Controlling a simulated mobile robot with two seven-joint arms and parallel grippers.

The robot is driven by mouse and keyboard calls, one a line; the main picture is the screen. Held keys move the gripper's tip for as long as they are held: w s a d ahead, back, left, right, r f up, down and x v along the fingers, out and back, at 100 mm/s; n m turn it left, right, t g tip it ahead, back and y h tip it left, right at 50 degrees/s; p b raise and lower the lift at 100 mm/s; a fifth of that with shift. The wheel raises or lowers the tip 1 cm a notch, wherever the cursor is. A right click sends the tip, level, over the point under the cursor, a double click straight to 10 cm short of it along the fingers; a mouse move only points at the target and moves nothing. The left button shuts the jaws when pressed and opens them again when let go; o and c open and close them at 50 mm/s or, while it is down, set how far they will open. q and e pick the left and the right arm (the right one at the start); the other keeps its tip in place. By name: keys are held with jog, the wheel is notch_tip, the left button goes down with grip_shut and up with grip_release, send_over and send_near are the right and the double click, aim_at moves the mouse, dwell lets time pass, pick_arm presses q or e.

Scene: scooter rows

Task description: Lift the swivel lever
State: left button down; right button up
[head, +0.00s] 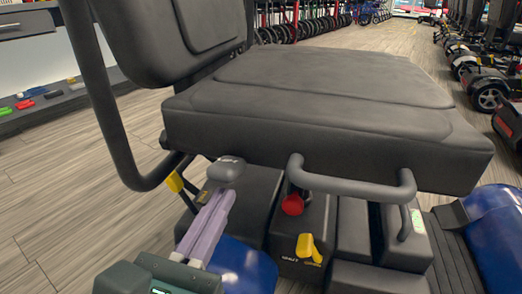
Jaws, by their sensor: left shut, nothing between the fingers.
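A grey scooter seat (320,110) fills the middle of the head view. Under its front edge I see a rounded dark grey knob (227,168), a red knob (292,205), a yellow lever (309,248) on a dark box, and a yellow tab (174,182) at the left. No readable label tells me which is the swivel lever. My left gripper (224,194) has pale purple fingers, shut and empty, with the tips just below the dark grey knob. I cannot tell whether they touch it. My right gripper is not in view.
A grey armrest (103,110) curves down at the seat's left. A grey bar (350,186) juts out below the seat front. Blue bodywork (497,235) lies at the lower right. Rows of scooters (487,95) stand at the right; wooden floor (60,190) is clear at the left.

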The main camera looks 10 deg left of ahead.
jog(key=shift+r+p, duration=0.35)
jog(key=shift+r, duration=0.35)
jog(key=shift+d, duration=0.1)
